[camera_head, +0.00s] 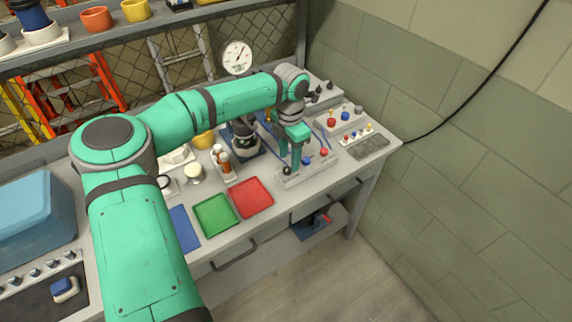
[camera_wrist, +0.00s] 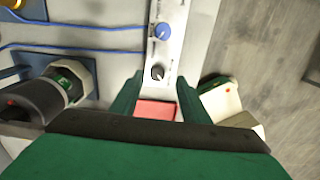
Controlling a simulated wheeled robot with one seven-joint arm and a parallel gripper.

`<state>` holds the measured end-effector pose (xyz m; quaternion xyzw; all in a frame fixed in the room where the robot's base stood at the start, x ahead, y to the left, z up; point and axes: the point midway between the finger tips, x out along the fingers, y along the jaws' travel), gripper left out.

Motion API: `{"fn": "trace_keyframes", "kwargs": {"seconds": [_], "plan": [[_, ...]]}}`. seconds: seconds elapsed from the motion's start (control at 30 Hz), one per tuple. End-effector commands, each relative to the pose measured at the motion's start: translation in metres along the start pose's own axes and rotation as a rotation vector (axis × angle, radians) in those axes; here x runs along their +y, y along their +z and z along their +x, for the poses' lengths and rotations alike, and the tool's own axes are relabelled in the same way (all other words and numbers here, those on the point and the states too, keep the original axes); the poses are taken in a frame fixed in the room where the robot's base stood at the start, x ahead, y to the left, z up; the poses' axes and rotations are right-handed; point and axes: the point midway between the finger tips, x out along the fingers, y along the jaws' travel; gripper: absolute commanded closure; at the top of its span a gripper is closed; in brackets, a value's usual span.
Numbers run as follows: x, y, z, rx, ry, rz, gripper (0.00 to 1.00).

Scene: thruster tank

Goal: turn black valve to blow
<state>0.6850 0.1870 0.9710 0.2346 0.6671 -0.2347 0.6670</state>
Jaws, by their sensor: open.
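The black valve (camera_wrist: 157,72) is a small round knob with a pale pointer mark, on a narrow light panel (camera_wrist: 172,50). A blue knob (camera_wrist: 162,31) sits farther along the same panel. The black valve also shows in the head view (camera_head: 287,171), at the panel's left end, with a red knob (camera_head: 323,152) at the other end. My gripper (camera_wrist: 159,80) is open, pointing down over the panel, with one finger on each side of the black valve. I cannot tell whether the fingers touch it. The lettering is too small to read.
A red tray (camera_head: 252,197) and a green tray (camera_head: 215,214) lie left of the panel. A dark cylindrical device (camera_wrist: 55,90) stands beside my gripper. A box with knobs (camera_head: 338,119) is behind, and a round gauge (camera_head: 237,57) stands at the back. The bench front edge is close.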

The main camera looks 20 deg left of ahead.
Motion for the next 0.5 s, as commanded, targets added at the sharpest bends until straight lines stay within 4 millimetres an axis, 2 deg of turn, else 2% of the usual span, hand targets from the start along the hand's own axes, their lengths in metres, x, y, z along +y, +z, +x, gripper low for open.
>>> {"fn": "trace_keyframes", "kwargs": {"seconds": [0.03, 0.2, 0.5], "plan": [[0.001, -0.002, 0.009, 0.001, -0.001, -0.004, 0.58], [0.005, -0.008, 0.031, 0.000, -0.001, -0.014, 0.58], [0.007, -0.010, 0.044, 0.000, 0.000, -0.019, 0.58]]}}
